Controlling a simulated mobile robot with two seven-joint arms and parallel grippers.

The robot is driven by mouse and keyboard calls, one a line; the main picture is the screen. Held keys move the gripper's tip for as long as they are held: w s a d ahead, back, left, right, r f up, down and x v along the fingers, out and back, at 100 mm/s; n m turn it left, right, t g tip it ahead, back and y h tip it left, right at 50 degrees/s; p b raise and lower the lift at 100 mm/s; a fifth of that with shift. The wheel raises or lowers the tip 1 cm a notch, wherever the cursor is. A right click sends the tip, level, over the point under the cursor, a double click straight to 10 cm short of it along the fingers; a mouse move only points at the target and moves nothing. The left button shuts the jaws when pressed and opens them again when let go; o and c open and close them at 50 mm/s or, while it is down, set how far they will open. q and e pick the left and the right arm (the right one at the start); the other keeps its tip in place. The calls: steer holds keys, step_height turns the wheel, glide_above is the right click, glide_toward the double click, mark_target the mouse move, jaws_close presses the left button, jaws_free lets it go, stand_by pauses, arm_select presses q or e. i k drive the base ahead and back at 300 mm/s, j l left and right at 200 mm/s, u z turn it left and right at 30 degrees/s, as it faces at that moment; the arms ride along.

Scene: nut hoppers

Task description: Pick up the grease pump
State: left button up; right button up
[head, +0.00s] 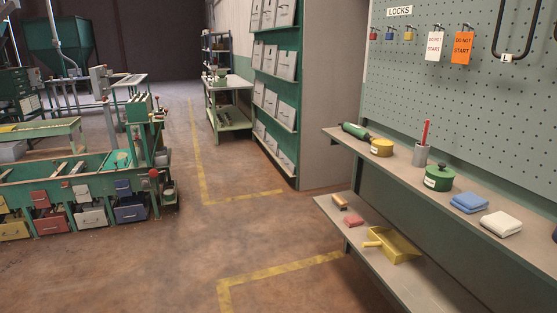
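I cannot tell for sure which thing is the grease pump. A dark green tube-shaped tool (356,131) with a black end lies at the far left end of the upper shelf (402,162). A squat round green can (439,179) with a white label and a small dark knob on top stands farther right on the same shelf. Neither of my grippers is in view.
The upper shelf also holds a yellow round tin (382,148), a grey cup (420,155) with a red stick, a blue cloth (469,203) and a white cloth (501,224). A yellow dustpan (396,247) lies on the lower shelf. The floor (150,260) left of the shelves is clear.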

mark_target(357, 131)
steer(key=i+j+z, duration=0.15)
steer(key=i, duration=1)
steer(key=i+z, duration=0.4)
steer(key=i+j+z, duration=0.25)
steer(key=z, duration=0.15)
steer(key=i+j+z, duration=0.25)
steer(key=z, duration=0.15)
steer(key=i+j+z, duration=0.25)
steer(key=z, duration=0.15)
steer(key=i+j+z, duration=0.2)
steer(key=j, duration=0.2)
steer(key=j+z, duration=0.2)
steer(key=j, duration=0.15)
steer(key=i, duration=0.05)
